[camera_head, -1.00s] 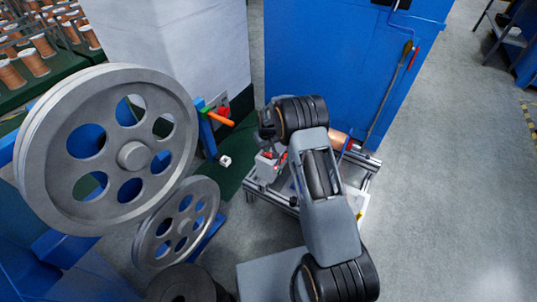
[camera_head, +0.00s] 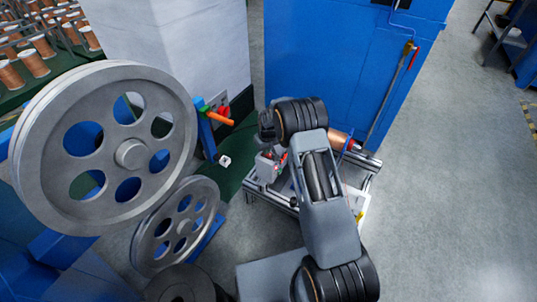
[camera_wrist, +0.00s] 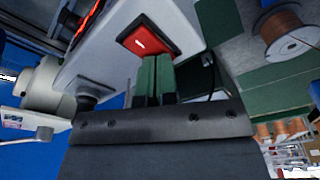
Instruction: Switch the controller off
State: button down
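The controller (camera_wrist: 115,38) is a pale box with a red rocker switch (camera_wrist: 147,37) carrying a white mark. A lit red display (camera_wrist: 88,18) shows at its upper left in the wrist view. My gripper (camera_wrist: 156,58) has its two green fingers together, with nothing seen between them. The fingertips overlap the lower edge of the red switch in the wrist view; I cannot tell whether they touch it. In the head view the controller (camera_head: 267,168) stands on a metal frame left of my arm, and my fingers are too small or hidden to make out.
Large grey pulley wheels (camera_head: 133,155) stand at the left. An orange-handled lever (camera_head: 220,119) and a blue cabinet (camera_head: 335,65) are behind. The grey floor (camera_head: 450,180) at the right is clear.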

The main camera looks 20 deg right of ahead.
jog(key=shift+s, duration=0.1)
jog(key=shift+r+p, duration=2.2)
jog(key=shift+r, duration=1.15)
jog(key=s+r+p, duration=0.4)
jog(key=r+p, duration=0.1)
jog(key=r, duration=0.6)
jog(key=s+r+m+p, duration=0.1)
jog(key=s+r+p, duration=0.3)
jog(key=r, duration=0.7)
jog(key=s+r+p, duration=0.3)
jog(key=r+p, duration=0.2)
jog(key=r, duration=0.5)
jog(key=s+r+m+t+p, duration=0.1)
jog(key=s+r+m+p, duration=0.1)
jog(key=s+r+p, duration=1)
jog(key=s+r, duration=0.6)
jog(key=s, duration=0.2)
jog(key=shift+s+a+r+t, duration=0.15)
jog(key=shift+s+t, duration=0.1)
jog(key=shift+t, duration=0.15)
jog(key=shift+a, duration=0.1)
